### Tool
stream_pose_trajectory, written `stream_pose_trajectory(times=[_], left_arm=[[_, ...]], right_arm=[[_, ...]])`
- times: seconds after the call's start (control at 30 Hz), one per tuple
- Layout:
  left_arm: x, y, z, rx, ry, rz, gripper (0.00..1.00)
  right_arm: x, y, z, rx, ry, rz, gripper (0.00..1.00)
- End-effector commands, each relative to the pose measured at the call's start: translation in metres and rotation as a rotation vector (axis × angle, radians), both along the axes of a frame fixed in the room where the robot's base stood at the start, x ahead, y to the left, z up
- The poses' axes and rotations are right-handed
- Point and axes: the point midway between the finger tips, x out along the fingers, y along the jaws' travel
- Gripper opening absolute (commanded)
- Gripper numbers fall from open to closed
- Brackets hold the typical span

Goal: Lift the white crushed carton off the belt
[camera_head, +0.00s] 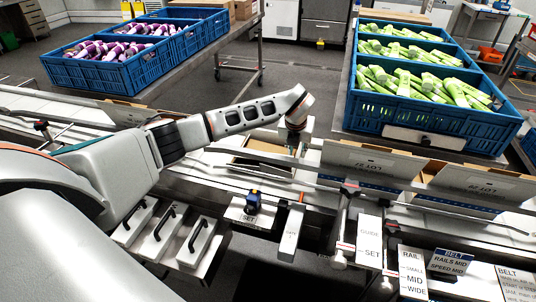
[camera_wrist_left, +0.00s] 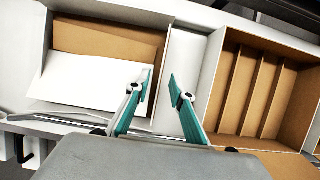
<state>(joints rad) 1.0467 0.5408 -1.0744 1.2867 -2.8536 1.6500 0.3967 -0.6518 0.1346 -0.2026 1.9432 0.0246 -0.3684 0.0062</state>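A white carton with a brown inside (camera_wrist_left: 98,42) lies on the belt in the left half of the left wrist view. A white panel slants across its opening, so it looks crushed. In the head view its brown inside (camera_head: 266,146) shows beside my left gripper (camera_head: 297,150). In the left wrist view my left gripper (camera_wrist_left: 160,86) has its two teal fingers spread apart, with nothing clearly held. The fingers are over the carton's right side, and a white panel shows between them; I cannot tell whether they touch it. My right gripper is not in view.
A carton with brown dividers (camera_wrist_left: 262,85) stands close on the right. More cartons with white flaps (camera_head: 372,158) line the belt rightward. Blue crates hold green packs (camera_head: 455,118) and purple packs (camera_head: 95,80) behind. Rails and label plates (camera_head: 369,240) are in front.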

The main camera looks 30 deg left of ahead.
Motion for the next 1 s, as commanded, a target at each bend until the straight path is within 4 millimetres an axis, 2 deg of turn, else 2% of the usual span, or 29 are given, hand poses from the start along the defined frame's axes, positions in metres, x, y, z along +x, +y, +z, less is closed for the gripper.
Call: stream_pose_trajectory(times=[0.17,0.8,0.83,0.9,1.0], left_arm=[[0.004,0.001,-0.011,-0.001,0.0,0.001,0.23],[0.005,0.001,-0.015,-0.001,-0.001,0.0,0.23],[0.005,0.001,-0.015,-0.001,-0.001,0.0,0.17],[0.005,0.001,-0.014,-0.001,-0.001,0.0,0.0],[0.005,0.001,-0.014,-0.001,-0.001,0.0,0.0]], right_arm=[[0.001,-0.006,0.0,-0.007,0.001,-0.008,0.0],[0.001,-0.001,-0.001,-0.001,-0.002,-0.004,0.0],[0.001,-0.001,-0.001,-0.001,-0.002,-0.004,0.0],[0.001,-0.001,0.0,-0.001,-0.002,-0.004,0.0],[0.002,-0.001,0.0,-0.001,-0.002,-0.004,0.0]])
